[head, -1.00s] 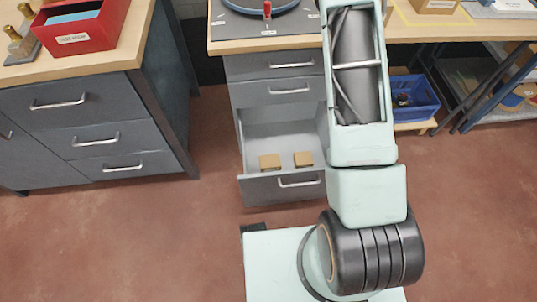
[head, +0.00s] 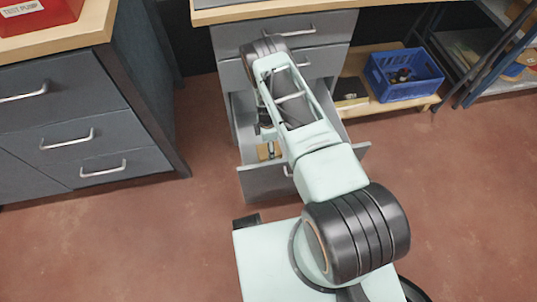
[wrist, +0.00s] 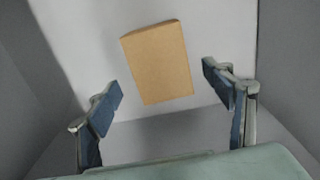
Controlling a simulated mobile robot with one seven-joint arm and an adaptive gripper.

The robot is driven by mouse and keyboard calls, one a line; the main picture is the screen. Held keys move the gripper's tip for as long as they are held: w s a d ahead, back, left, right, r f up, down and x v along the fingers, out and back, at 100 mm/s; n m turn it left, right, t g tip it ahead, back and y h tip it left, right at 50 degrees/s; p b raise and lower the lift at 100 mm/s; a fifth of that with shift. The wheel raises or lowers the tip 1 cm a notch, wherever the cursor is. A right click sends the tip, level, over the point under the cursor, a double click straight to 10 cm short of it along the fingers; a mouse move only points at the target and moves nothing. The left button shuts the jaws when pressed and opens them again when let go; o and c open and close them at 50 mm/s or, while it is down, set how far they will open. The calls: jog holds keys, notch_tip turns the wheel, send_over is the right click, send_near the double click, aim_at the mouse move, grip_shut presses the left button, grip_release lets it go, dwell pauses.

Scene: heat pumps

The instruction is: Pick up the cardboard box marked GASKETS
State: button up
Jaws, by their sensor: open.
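In the wrist view a plain tan cardboard box (wrist: 158,62) lies slightly turned on the light drawer floor. No marking can be read on its visible face, so I cannot tell whether it is GASKETS. My gripper (wrist: 161,80) is open, with one blue-padded finger to each side of the box and nothing held. In the head view my gripper (head: 268,148) reaches down into the open drawer (head: 262,184). A bit of a tan box (head: 263,153) shows beside it. My arm hides much of the drawer's inside, and a second box cannot be made out.
Drawer walls stand close on both sides in the wrist view. Closed drawers (head: 232,45) sit above the open one. A blue crate (head: 404,75) stands on a low shelf to the right. A grey cabinet (head: 75,120) stands left; the floor between is clear.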

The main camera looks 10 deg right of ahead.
jog(key=f, duration=0.2)
jog(key=f+b, duration=0.1)
jog(key=f, duration=0.1)
jog(key=f+b, duration=0.1)
jog(key=f, duration=0.1)
jog(key=shift+s+d, duration=0.1)
jog(key=shift+d, duration=0.2)
jog(key=shift+r, duration=0.1)
jog(key=c, duration=1.4)
